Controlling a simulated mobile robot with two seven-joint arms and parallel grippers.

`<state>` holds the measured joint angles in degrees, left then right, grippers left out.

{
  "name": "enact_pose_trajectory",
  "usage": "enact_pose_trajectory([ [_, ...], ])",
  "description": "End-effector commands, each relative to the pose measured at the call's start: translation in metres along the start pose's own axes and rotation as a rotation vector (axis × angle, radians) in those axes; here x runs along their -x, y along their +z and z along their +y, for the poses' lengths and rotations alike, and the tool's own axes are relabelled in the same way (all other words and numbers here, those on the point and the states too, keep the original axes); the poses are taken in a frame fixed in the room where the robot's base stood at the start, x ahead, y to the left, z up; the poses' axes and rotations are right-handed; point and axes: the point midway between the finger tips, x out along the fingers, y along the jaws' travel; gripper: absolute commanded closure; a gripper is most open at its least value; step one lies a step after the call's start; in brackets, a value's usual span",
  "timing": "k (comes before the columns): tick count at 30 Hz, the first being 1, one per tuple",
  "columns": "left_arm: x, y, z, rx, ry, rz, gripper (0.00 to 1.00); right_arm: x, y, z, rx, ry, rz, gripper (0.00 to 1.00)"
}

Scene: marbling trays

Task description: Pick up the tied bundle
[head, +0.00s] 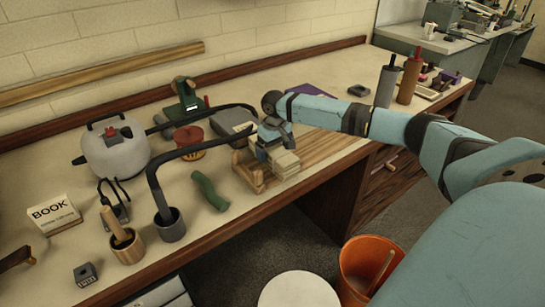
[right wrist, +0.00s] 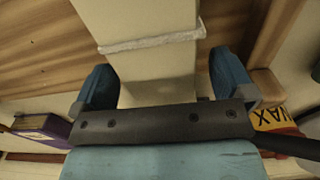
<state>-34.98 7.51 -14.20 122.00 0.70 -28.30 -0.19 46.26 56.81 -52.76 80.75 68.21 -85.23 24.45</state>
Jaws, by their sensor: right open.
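The tied bundle (head: 286,163) is a cream, blocky stack at the wooden rack (head: 257,182) on the workbench. In the right wrist view the bundle (right wrist: 150,62) shows close up, with a pale string (right wrist: 152,42) tied across it. My right gripper (head: 273,146) is over the bundle in the head view. In the right wrist view its two blue fingers (right wrist: 163,82) stand open, one on each side of the bundle. Gaps seem to show beside it, but I cannot tell whether either finger touches. The bundle's underside is hidden. My left gripper is not in view.
A green curved piece (head: 209,190) lies left of the rack. A dark pot (head: 170,226) with a bent black arm stands nearby, and a grey kettle-like pot (head: 114,154) is further left. An orange bucket (head: 356,272) stands below the bench's front edge.

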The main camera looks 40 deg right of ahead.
Motion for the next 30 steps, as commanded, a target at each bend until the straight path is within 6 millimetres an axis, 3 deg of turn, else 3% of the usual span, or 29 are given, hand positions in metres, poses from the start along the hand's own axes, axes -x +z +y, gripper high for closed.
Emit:
enact_pose_trajectory([
  [8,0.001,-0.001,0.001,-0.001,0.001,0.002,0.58,-0.006,0.000,0.000,0.001,0.000,0.001,0.02],
  [16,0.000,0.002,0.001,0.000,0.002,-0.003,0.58,-0.006,0.000,0.000,0.001,0.000,0.001,0.64],
  [25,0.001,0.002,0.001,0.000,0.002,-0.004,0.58,-0.001,-0.001,0.000,0.000,0.000,0.003,0.65],
  [30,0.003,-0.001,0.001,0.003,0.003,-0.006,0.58,0.025,-0.001,0.000,0.000,0.000,0.005,0.65],
])
